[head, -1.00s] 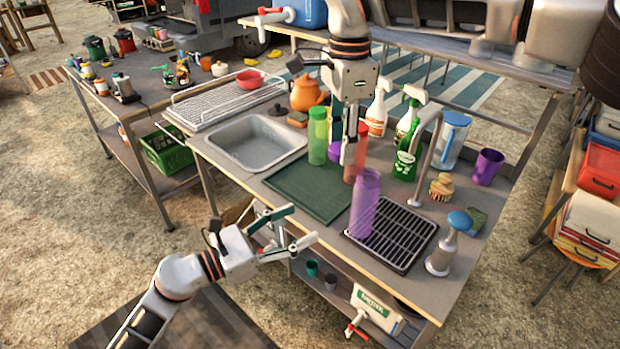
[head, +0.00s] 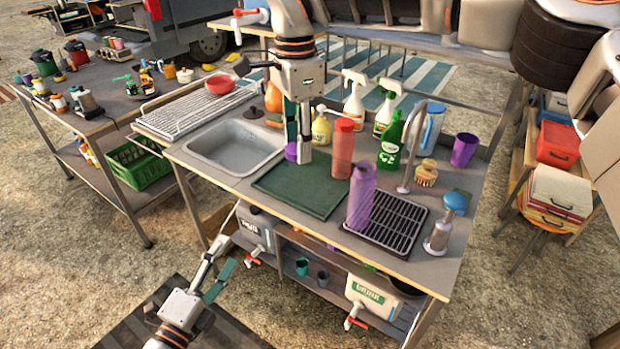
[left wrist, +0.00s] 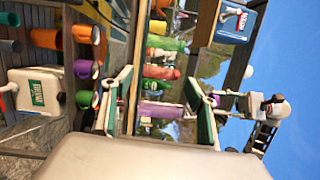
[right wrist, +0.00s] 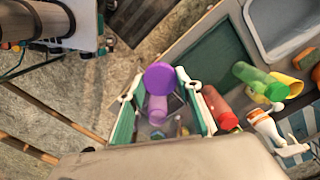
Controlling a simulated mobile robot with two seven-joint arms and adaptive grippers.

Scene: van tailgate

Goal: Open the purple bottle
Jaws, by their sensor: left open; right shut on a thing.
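The tall, see-through purple bottle (head: 360,196) stands upright on the black drying rack, its top without a lid. It also shows in the right wrist view (right wrist: 157,110) and in the left wrist view (left wrist: 160,110). My right gripper (head: 300,155) is shut on a round purple lid (head: 291,151), held over the left part of the counter, apart from the bottle. The lid fills the gap between the fingertips in the right wrist view (right wrist: 160,77). My left gripper (head: 226,256) is open and empty, low in front of the counter.
A red bottle (head: 342,148), spray bottles (head: 390,140) and a purple cup (head: 464,149) stand behind the purple bottle. A soap dispenser (head: 439,233) stands right of the rack (head: 401,214). The green mat (head: 330,200) is bare in front. The sink (head: 238,146) is at left.

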